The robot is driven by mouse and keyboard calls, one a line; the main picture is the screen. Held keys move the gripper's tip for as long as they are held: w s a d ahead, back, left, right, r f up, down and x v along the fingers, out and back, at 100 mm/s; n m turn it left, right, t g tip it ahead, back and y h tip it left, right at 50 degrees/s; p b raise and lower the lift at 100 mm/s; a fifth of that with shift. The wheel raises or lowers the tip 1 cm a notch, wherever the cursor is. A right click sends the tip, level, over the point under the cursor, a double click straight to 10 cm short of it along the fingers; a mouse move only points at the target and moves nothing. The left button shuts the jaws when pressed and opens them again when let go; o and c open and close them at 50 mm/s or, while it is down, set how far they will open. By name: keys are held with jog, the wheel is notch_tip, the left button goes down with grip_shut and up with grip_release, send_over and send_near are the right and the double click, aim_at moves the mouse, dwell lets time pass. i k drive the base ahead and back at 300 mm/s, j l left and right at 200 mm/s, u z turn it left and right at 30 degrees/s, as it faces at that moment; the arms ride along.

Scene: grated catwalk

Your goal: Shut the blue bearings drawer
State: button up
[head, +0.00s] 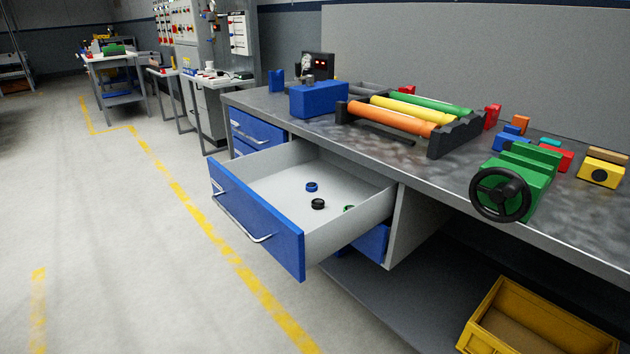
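The blue drawer (255,217) is pulled far out of the workbench, toward the lower left in the head view. It has a blue front with a long silver bar handle (240,222) and pale grey inner walls. Inside lie a blue ring (312,187), a black ring (318,204) and a green ring partly hidden by the drawer's near side wall. I cannot read any label on the drawer front. My gripper is not in view.
The grey workbench (600,232) carries a blue box, coloured rollers on a black rack and a green vise (516,175). Other blue drawers (257,128) beside it are shut. A yellow bin (500,325) sits on the lower shelf. The floor left of the drawer is clear.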

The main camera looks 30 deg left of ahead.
aim_at(264, 193)
jog(key=u, duration=1.8)
jog(key=k+l, duration=0.15)
jog(key=u, duration=0.05)
